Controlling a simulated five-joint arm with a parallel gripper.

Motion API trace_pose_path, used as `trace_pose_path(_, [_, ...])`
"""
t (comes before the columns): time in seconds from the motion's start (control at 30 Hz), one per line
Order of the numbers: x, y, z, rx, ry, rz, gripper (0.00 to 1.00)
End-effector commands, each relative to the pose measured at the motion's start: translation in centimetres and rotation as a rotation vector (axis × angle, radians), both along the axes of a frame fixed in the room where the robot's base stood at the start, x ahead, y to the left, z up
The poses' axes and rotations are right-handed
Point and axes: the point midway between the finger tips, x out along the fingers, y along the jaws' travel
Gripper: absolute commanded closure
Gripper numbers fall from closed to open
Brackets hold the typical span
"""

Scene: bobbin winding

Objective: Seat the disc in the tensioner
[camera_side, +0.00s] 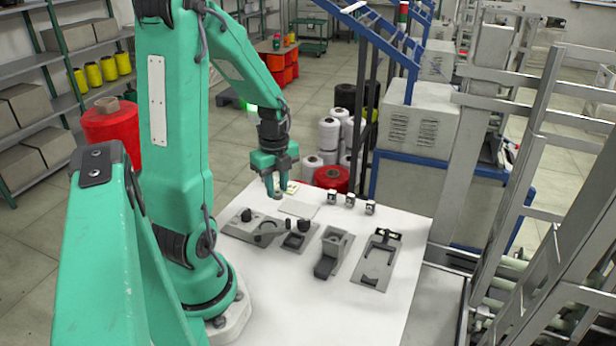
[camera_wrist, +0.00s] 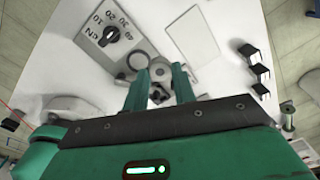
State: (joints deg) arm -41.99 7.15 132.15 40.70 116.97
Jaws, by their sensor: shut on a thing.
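My gripper (camera_side: 274,189) hangs pointing down over the far left part of the white table. Its two green fingers also show in the wrist view (camera_wrist: 160,80), shut on a small grey disc (camera_wrist: 159,71), partly hidden between them. The tensioner (camera_wrist: 92,40) appears to be the grey plate with a numbered dial and dark knob; in the side view it lies on the table (camera_side: 235,223), nearer the camera than my gripper. A round grey part (camera_wrist: 137,61) sits at its edge, close to the left finger. The disc is apart from the dial.
Three small black-and-white blocks (camera_side: 349,199) stand right of my gripper. A flat pale plate (camera_side: 298,208) lies nearby. Several grey fixtures, including a blocky one (camera_side: 333,250) and a framed one (camera_side: 378,262), occupy the table's middle and right. The near part of the table is clear.

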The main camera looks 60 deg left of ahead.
Motion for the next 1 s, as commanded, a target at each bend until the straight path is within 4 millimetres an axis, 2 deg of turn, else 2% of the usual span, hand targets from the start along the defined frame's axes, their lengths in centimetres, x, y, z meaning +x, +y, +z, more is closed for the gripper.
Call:
trace_pose_path(0.1, [-1.9, -1.2, 0.1, 0.001, -0.001, 0.001, 0.86])
trace_pose_path(0.3, [-3.6, -2.3, 0.0, 0.0, -0.001, 0.001, 0.86])
trace_pose_path(0.73, [-4.0, -2.6, -0.3, -0.001, 0.001, 0.0, 0.86])
trace_pose_path(1.0, [-4.0, -2.6, -1.8, -0.002, 0.003, 0.0, 0.86])
